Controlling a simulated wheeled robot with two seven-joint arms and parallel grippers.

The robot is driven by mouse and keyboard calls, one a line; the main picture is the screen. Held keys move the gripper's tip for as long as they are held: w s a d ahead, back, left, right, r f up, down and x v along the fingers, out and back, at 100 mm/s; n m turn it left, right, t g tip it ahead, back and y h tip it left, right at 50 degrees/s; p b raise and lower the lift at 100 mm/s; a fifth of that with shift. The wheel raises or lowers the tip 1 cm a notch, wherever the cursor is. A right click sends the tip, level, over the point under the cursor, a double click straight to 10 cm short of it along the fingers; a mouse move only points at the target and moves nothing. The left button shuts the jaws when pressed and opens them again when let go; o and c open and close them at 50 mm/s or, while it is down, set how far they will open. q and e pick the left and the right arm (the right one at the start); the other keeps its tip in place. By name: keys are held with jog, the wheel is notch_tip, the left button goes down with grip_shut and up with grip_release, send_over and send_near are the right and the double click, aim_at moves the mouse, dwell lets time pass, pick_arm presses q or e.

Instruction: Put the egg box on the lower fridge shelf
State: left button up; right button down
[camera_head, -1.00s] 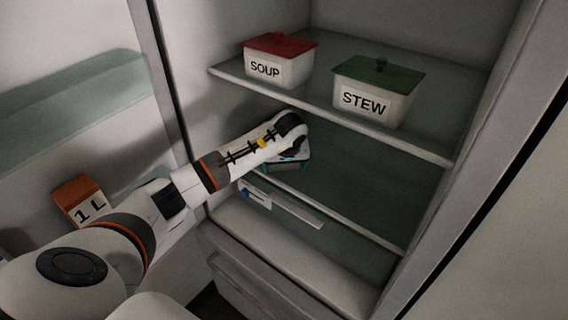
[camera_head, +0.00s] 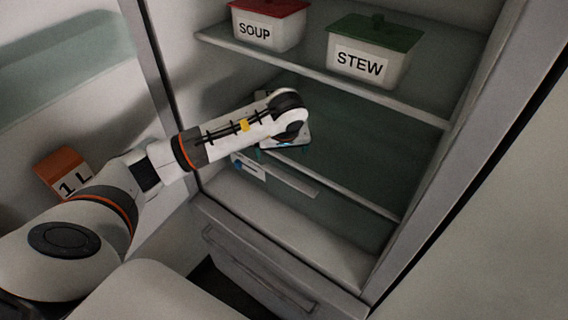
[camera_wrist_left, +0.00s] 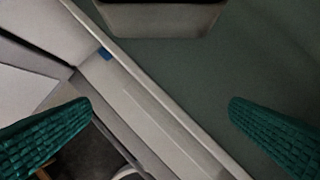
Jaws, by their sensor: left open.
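A grey-brown box, which looks like the egg box (camera_wrist_left: 160,20), shows at the top edge of the left wrist view, resting on the dark green shelf surface. Only part of it is in frame, and in the head view I cannot make it out behind my arm. My left gripper (camera_head: 283,147) is at the front edge of the lower fridge shelf (camera_head: 345,183). In the left wrist view its two green fingers (camera_wrist_left: 160,112) are wide apart with nothing between them, and the box lies ahead of them. My right gripper is not in view.
The upper shelf (camera_head: 310,72) above my arm bears a red-lidded SOUP container (camera_head: 266,28) and a green-lidded STEW container (camera_head: 365,55). A 1 L carton (camera_head: 68,172) stands in the door at left. A drawer (camera_head: 255,265) is below. The lower shelf's right part is clear.

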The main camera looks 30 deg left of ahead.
pick_arm(q)
jog(key=shift+s+d+b, duration=0.3)
jog(key=shift+s+d, duration=1.15)
jog(key=shift+s, duration=0.3)
